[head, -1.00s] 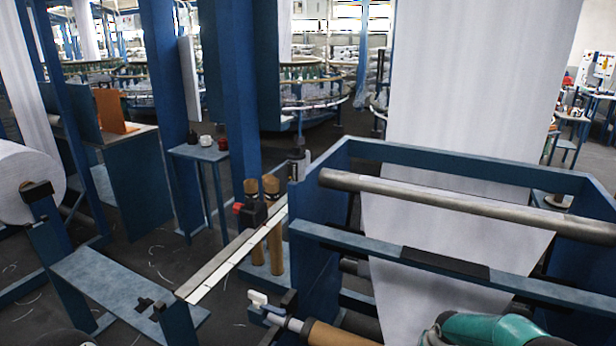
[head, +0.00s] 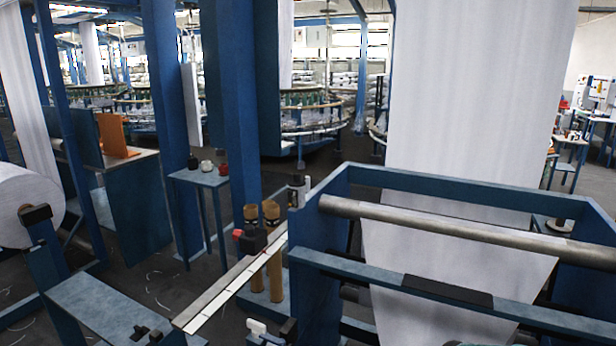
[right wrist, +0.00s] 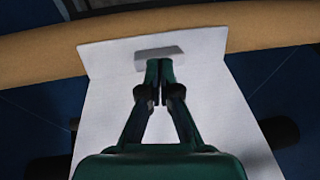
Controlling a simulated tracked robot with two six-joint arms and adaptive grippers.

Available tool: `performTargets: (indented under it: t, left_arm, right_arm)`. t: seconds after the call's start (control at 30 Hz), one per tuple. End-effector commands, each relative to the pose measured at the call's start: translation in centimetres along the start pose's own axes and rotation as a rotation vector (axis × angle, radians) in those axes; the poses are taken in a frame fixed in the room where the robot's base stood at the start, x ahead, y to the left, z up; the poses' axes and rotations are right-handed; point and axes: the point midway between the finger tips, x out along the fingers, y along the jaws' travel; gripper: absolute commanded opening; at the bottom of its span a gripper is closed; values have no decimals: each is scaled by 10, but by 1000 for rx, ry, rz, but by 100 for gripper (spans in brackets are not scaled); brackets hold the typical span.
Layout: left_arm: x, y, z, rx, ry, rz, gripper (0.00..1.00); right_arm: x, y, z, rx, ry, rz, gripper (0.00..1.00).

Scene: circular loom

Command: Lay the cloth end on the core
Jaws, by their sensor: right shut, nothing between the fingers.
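The brown core (right wrist: 275,27) runs across the top of the right wrist view. The white cloth (right wrist: 220,105) comes up from below, and its end (right wrist: 105,57) lies over the front of the core, its edge part-way up it. A small grey patch (right wrist: 158,53) shows on the cloth end. In the head view the cloth (head: 470,90) hangs behind a metal roller.
The blue machine frame (head: 350,260) with its metal roller (head: 450,227) and front crossbar (head: 400,283) fills the right. Two brown tubes (head: 263,285) stand left of it, beside a slanted rail (head: 225,295). A small table (head: 200,178) stands farther back.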

Motion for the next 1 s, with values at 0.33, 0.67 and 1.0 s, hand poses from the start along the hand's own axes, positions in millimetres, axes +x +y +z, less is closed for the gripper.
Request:
performTargets:
  t: [0.33,0.67,1.0]
  left_arm:
    - [0,0,0,0,0,0,40]
    - [-10,4,0,0,0,0,40]
    - [-21,8,0,0,0,0,40]
  right_arm:
    - [0,0,0,0,0,0,0]
    - [-26,-4,-7,-1,2,0,0]
    - [-57,-9,-15,1,0,0,0]
